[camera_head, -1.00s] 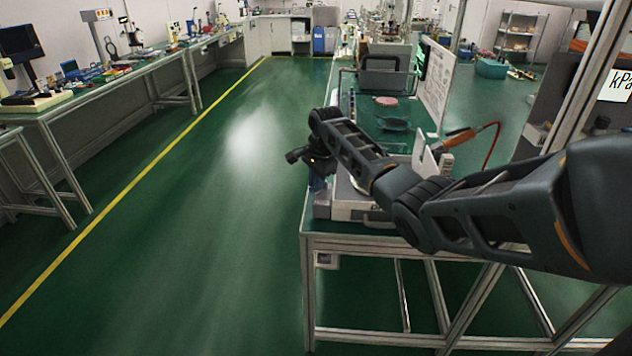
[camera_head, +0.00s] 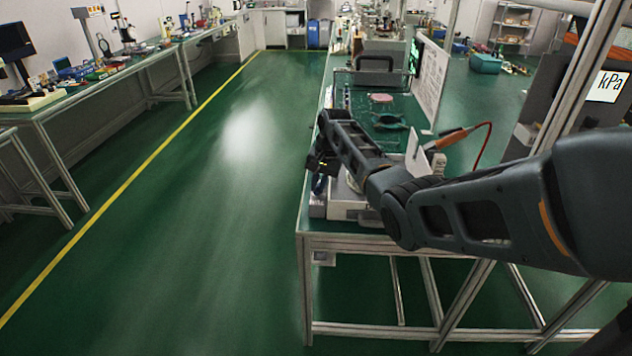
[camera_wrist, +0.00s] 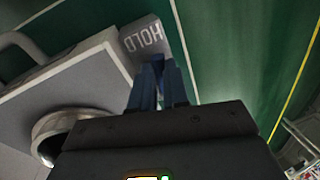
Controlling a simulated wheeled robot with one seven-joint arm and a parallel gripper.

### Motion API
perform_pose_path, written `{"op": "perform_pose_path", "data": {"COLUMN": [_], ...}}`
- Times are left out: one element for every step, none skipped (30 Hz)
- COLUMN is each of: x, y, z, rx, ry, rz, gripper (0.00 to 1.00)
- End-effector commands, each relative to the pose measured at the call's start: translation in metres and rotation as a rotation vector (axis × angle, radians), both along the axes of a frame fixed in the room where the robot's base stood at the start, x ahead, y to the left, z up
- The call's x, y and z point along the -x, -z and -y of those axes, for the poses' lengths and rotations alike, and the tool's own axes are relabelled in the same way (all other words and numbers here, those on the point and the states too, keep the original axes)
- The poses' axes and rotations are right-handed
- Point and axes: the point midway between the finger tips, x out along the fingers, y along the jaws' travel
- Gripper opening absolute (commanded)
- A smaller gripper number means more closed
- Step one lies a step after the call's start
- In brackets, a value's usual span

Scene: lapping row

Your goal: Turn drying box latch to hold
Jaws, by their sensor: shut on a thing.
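The drying box is a grey case (camera_wrist: 75,85) filling the left of the wrist view. It also shows at the near end of the bench in the head view (camera_head: 350,207), partly behind my arm. A grey plate marked HOLD (camera_wrist: 144,38) sits at the box's edge, just beyond my fingertips. My gripper (camera_wrist: 158,82) has its blue fingers close together, shut on the latch at the box's edge beside this plate. The latch is mostly hidden between the fingers, so its exact angle cannot be told.
A curved handle (camera_wrist: 22,46) and a round metal-rimmed part (camera_wrist: 55,135) are on the box left of my gripper. The bench (camera_head: 330,243) holds more items behind my arm. Green floor (camera_head: 215,220) is clear to the left.

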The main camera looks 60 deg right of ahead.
Motion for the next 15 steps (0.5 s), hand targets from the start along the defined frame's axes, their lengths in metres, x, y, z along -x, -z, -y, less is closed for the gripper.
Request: {"op": "perform_pose_path", "data": {"x": [0.0011, 0.0017, 0.0026, 0.0031, 0.0035, 0.0042, 0.0046, 0.0049, 0.0054, 0.0057, 0.0058, 0.0061, 0.0062, 0.0064, 0.0065], "y": [0.0000, 0.0000, 0.0001, 0.0002, 0.0003, 0.0003, 0.0003, 0.0002, 0.0001, 0.0001, 0.0000, 0.0000, 0.0000, 0.0000, -0.0001], "z": [-0.0003, 0.0002, 0.0006, 0.0009, 0.0012, 0.0015, 0.0018, 0.0021, 0.0024, 0.0026, 0.0028, 0.0030, 0.0030, 0.0032, 0.0033], "rx": [-0.003, -0.003, -0.002, -0.003, -0.002, -0.001, -0.001, -0.001, -0.001, -0.001, -0.001, 0.000, 0.000, -0.001, 0.000], "ry": [-0.029, -0.047, -0.070, -0.084, -0.098, -0.116, -0.127, -0.137, -0.149, -0.156, -0.164, -0.172, -0.177, -0.180, -0.185], "rz": [-0.001, -0.001, 0.000, -0.001, 0.000, -0.001, -0.001, 0.000, 0.000, 0.000, 0.000, 0.000, -0.001, -0.001, -0.001], "gripper": [0.00, 0.00, 0.00, 0.00, 0.00, 0.00, 0.00, 0.00, 0.00, 0.00, 0.00, 0.00, 0.00, 0.00, 0.00]}}
